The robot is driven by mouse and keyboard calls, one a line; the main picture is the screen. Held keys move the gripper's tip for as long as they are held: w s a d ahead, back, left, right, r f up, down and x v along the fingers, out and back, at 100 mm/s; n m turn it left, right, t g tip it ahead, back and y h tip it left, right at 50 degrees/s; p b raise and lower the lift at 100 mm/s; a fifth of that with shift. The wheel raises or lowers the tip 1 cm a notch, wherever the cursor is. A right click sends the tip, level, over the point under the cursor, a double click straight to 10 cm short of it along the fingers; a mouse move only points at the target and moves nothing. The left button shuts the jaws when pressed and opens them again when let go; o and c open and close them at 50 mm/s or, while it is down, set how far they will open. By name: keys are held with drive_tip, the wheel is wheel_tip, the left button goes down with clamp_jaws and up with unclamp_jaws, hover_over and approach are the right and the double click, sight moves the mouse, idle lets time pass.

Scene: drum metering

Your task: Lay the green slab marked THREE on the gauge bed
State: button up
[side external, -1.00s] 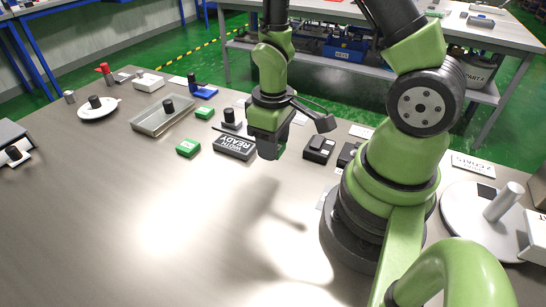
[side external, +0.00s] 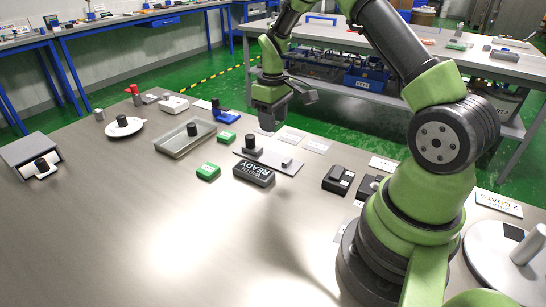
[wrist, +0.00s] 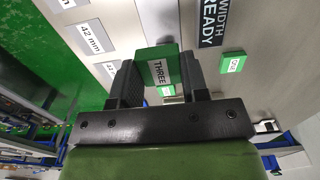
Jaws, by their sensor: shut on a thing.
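My gripper (wrist: 158,85) is shut on the green slab marked THREE (wrist: 158,66), with one finger on each side of it. The word THREE faces the wrist camera. In the side view my gripper (side external: 268,122) hangs above the far part of the bench, and the slab cannot be made out there. A flat grey plate (side external: 283,166) with a black knob and a small block, apparently the gauge bed, lies below it and nearer the camera. The slab looks apart from this plate.
The black WIDTH READY block (side external: 254,174) sits at the plate's near edge. A green slab marked ONE (wrist: 233,62) lies on the bench; green slabs also show in the side view (side external: 208,172). A metal tray (side external: 174,146) stands left. White cards (side external: 317,145) lie behind. The front bench is clear.

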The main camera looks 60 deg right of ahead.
wheel_tip(320, 180, down, 9)
drive_tip(key=shift+f, duration=0.15)
drive_tip(key=shift+f, duration=0.15)
drive_tip(key=o, duration=1)
wheel_tip(320, 180, up, 12)
drive_tip(key=shift+f, duration=0.1)
wheel_tip(320, 180, up, 10)
drive_tip(key=m+t, duration=0.1)
drive_tip(key=t, duration=0.1)
hover_over(273, 159)
drive_tip(key=s+a, duration=0.2)
drive_tip(key=a, duration=0.4)
drive_tip(key=s+a+r+m+t, duration=0.1)
drive_tip(key=s+a+r, duration=0.2)
drive_tip(key=s+a, duration=0.1)
drive_tip(key=s+a+r+m+t+y, duration=0.1)
drive_tip(key=s+a+r+t, duration=0.1)
drive_tip(key=s+a, duration=0.2)
drive_tip(key=s+a+r+m+t+y, duration=0.1)
drive_tip(key=s+a+r+t, duration=0.1)
drive_tip(key=s, duration=0.7)
drive_tip(key=shift+a+r, duration=0.85)
drive_tip(key=shift+a, duration=0.05)
